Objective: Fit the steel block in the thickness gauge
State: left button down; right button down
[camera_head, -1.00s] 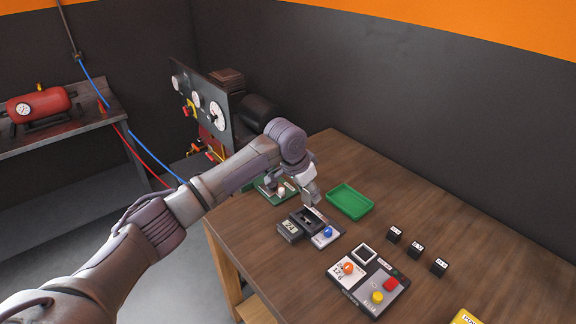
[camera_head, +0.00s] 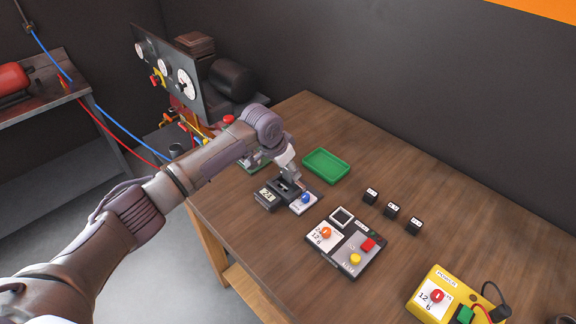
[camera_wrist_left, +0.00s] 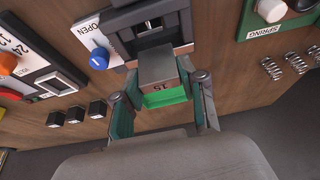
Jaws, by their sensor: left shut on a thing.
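A blue knob (camera_wrist_left: 98,58) sits on the gauge's OPEN plate. My right gripper is not in view.
An empty green tray (camera_head: 326,166) lies behind the gauge. A control box (camera_head: 345,243) with coloured buttons and several black cubes (camera_head: 392,210) stand to the right. A yellow power box (camera_head: 440,296) is near the front. Springs (camera_wrist_left: 293,66) lie by a green SPRING plate (camera_wrist_left: 285,24).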

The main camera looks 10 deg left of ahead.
aim_at(287, 174)
pick_arm(q)
jog(key=shift+f, duration=0.15)
dwell(0.4)
jog(key=shift+f, duration=0.25)
jog(key=shift+f, duration=0.4)
jog(key=shift+f+b, duration=0.45)
jog(key=shift+f, duration=0.3)
jog(key=shift+c, duration=0.9)
grip_release()
